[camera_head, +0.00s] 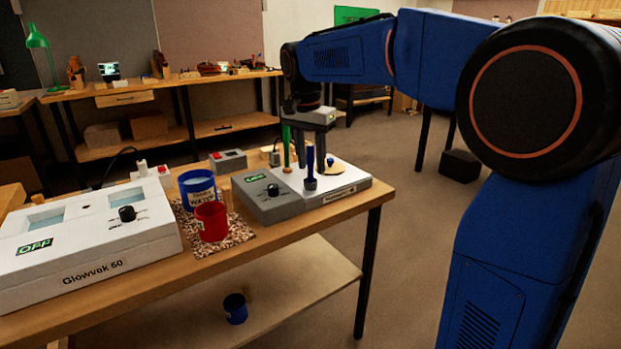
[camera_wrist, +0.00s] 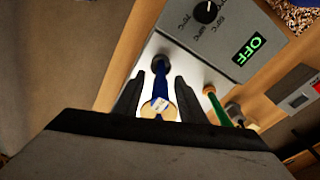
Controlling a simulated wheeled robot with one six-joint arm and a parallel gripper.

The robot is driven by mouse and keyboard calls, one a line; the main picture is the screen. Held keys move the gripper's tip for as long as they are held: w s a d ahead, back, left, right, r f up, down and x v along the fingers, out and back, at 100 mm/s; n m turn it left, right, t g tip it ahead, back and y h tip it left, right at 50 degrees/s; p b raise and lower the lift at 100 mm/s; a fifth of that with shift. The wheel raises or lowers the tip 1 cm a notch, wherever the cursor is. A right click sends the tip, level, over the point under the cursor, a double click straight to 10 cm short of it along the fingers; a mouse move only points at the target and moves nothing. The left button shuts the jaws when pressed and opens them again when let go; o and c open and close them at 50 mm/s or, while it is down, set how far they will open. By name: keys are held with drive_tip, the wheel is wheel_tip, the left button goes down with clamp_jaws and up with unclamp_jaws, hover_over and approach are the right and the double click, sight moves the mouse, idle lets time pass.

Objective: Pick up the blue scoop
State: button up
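A slim blue tool, probably the blue scoop (camera_head: 310,161), stands upright in a small dark holder (camera_head: 310,184) on the white part of a bench device. Its lower end is hidden in the holder. My gripper (camera_head: 316,158) hangs pointing down above the device, close to the blue tool. In the wrist view, the open fingers (camera_wrist: 158,92) lie on either side of the blue tool (camera_wrist: 160,78), with gaps visible and no clear contact.
A green tool (camera_head: 286,147) stands left of the blue one and also shows in the wrist view (camera_wrist: 216,103). A pale yellow disc (camera_head: 341,170) lies at the right. Blue (camera_head: 197,184) and red (camera_head: 211,221) cups stand on a speckled mat (camera_head: 240,230) at the left.

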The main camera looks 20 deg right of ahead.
drive_tip(key=shift+f, duration=0.5)
clamp_jaws()
